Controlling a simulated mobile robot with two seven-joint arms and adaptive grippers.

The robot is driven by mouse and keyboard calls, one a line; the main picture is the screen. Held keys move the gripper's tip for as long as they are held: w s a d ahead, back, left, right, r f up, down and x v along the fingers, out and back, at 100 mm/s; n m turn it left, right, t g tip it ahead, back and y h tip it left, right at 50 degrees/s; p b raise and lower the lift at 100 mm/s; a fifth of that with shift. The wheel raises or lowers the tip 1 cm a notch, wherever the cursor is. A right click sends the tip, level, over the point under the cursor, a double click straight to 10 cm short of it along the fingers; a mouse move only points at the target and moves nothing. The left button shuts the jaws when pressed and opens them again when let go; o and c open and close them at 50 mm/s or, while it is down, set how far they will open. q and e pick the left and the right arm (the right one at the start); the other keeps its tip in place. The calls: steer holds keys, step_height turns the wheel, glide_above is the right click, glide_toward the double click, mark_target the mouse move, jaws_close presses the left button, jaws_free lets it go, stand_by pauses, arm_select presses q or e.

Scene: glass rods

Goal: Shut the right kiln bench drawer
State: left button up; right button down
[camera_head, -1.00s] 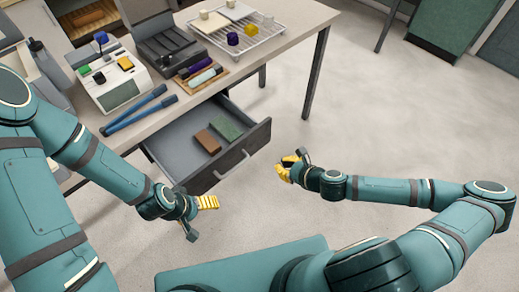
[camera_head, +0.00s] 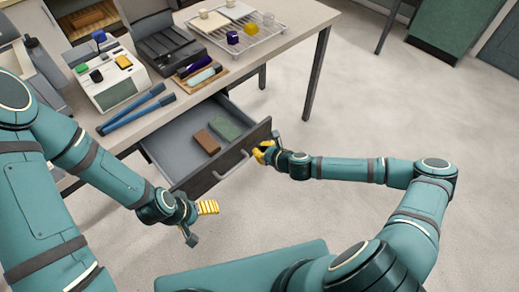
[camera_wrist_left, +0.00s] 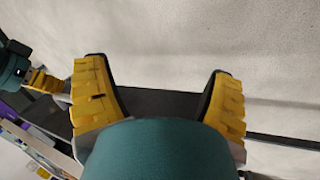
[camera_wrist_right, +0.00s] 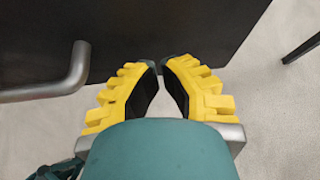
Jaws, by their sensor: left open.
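The kiln bench drawer (camera_head: 172,142) is pulled open under the bench, its dark front (camera_head: 205,182) facing me with a grey bar handle (camera_head: 232,166). My right gripper (camera_head: 263,152) is at the right end of the drawer front. In the right wrist view its yellow fingertips (camera_wrist_right: 162,64) are almost together with nothing between them, close to the dark front, the handle (camera_wrist_right: 68,80) lying to their left. I cannot tell if they touch it. My left gripper (camera_head: 200,220) is open and empty, below and left of the drawer front; it also shows in the left wrist view (camera_wrist_left: 160,75).
A brown block (camera_head: 207,141) and a green block (camera_head: 228,127) lie in the drawer. Blue-handled tongs (camera_head: 135,110), a white device (camera_head: 112,85) and a wire rack (camera_head: 245,40) are on the bench (camera_head: 295,15). Floor to the right is clear.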

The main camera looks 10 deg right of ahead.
steer(key=shift+w+a, duration=0.2)
steer(key=shift+w, duration=0.15)
steer(key=shift+w, duration=0.1)
